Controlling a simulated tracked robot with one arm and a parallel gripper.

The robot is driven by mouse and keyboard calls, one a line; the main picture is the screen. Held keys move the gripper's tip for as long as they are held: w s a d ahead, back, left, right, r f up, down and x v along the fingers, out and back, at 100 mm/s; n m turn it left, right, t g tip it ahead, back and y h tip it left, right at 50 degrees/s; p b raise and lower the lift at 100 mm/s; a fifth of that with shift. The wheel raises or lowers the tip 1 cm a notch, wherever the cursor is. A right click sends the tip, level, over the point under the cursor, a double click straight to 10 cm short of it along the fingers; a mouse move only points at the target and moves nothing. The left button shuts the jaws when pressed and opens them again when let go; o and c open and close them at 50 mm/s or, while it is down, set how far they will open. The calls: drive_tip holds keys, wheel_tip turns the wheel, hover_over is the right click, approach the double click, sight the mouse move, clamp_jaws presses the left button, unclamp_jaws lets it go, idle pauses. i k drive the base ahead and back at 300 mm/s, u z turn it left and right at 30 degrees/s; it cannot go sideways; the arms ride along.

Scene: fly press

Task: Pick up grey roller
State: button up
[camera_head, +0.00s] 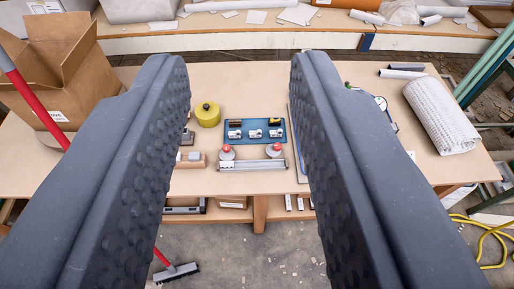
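My gripper (241,75) is open. Its two dark, dimpled fingers fill the left and right of the view with a wide empty gap between them. Through the gap, well beyond and below the fingers, a blue tray (254,145) lies on the wooden table. Several small grey-white parts (255,134) sit in a row on the tray, with a black part (235,122) and an orange-black part (274,121) behind them. A grey roller may be among the small parts, but they are too small to tell. Nothing touches the fingers.
A yellow round container (207,114) stands left of the tray. Two red-topped buttons (226,149) are on a metal bar in front. An open cardboard box (62,70) is at left, a white wrapped roll (440,115) at right. The table (225,80) is clear behind the tray.

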sight(253, 135)
drive_tip(key=z, duration=0.05)
drive_tip(key=k, duration=0.25)
drive_tip(key=z, duration=1.9)
drive_tip(key=i, duration=1.3)
drive_tip(key=u, duration=2.55)
drive_tip(key=i, duration=0.95)
drive_tip(key=u, duration=0.1)
